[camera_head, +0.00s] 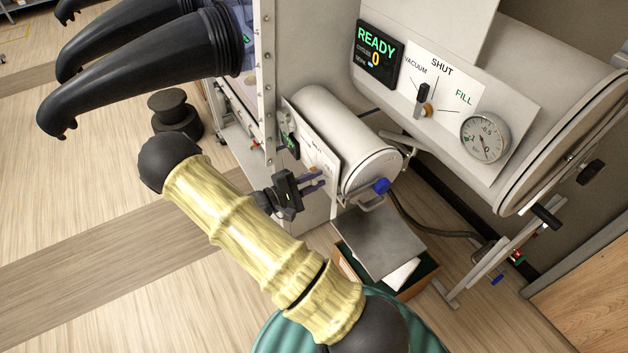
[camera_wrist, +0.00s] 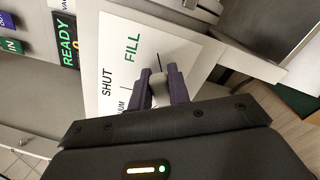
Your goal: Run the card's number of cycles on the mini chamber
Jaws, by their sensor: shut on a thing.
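The mini chamber (camera_head: 342,140) is the small white cylinder below the large one, its round door closed at the right end with a blue knob (camera_head: 381,186). Its white valve panel (camera_head: 318,158) faces my gripper (camera_head: 312,183). In the wrist view the panel (camera_wrist: 190,52) reads SHUT and FILL, with VACUUM partly covered. My gripper (camera_wrist: 165,88) is shut on a pale grey valve handle (camera_wrist: 160,92) there. The fingers hide much of the handle, so its exact setting cannot be told. The mini display (camera_wrist: 67,38) reads READY; its count is out of view. No readable card shows.
The large chamber (camera_head: 480,50) stands above right, with a READY display (camera_head: 379,53) showing 0, its lever (camera_head: 423,97) near SHUT and a gauge (camera_head: 484,137). A grey plate (camera_head: 378,240) and open box (camera_head: 420,280) lie below. Black gloves (camera_head: 150,70) protrude upper left.

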